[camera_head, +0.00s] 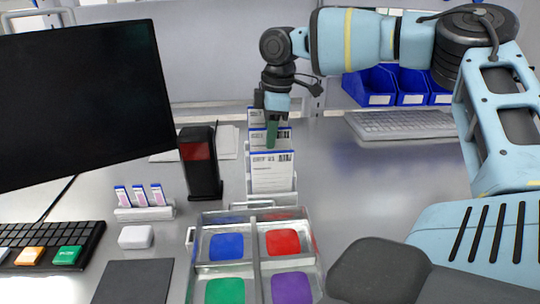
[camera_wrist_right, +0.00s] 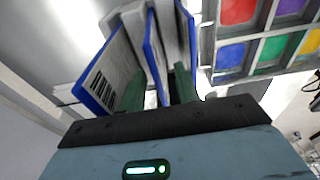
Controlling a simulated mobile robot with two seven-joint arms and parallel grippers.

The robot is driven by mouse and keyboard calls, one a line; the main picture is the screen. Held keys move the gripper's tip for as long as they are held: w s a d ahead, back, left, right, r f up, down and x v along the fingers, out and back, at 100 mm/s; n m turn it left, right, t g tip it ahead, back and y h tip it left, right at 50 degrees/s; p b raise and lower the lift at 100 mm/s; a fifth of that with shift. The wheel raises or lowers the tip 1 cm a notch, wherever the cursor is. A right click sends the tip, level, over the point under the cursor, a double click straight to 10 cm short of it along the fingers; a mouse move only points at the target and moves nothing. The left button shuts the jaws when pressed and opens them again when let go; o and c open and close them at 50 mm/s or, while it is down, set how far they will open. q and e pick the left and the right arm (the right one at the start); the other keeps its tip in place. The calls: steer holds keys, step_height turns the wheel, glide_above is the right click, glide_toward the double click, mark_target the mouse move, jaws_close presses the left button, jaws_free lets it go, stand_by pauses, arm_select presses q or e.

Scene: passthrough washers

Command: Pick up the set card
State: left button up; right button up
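A rack (camera_head: 272,200) holds three upright white cards with blue top edges, one behind another. The front card (camera_head: 270,175) has a label that looks like "REF 21". The middle card (camera_head: 257,139) has red lettering starting "SE", partly covered by my finger. The back card (camera_head: 257,115) is mostly hidden. My right gripper (camera_head: 271,132) points down over the rack. In the right wrist view my right gripper (camera_wrist_right: 158,92) has its green fingers apart, one on each side of the middle card (camera_wrist_right: 153,55); gaps seem to show beside it. My left gripper is out of view.
A black device (camera_head: 200,165) stands left of the rack. A tray (camera_head: 255,240) with coloured compartments lies in front. A monitor (camera_head: 85,100) and keyboard (camera_head: 50,245) are at left. Blue bins (camera_head: 395,85) and a keyboard (camera_head: 405,124) are behind right. The table right of the rack is clear.

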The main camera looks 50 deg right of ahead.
steer(key=shift+c, duration=0.4)
jaws_close()
steer(key=shift+r, duration=0.1)
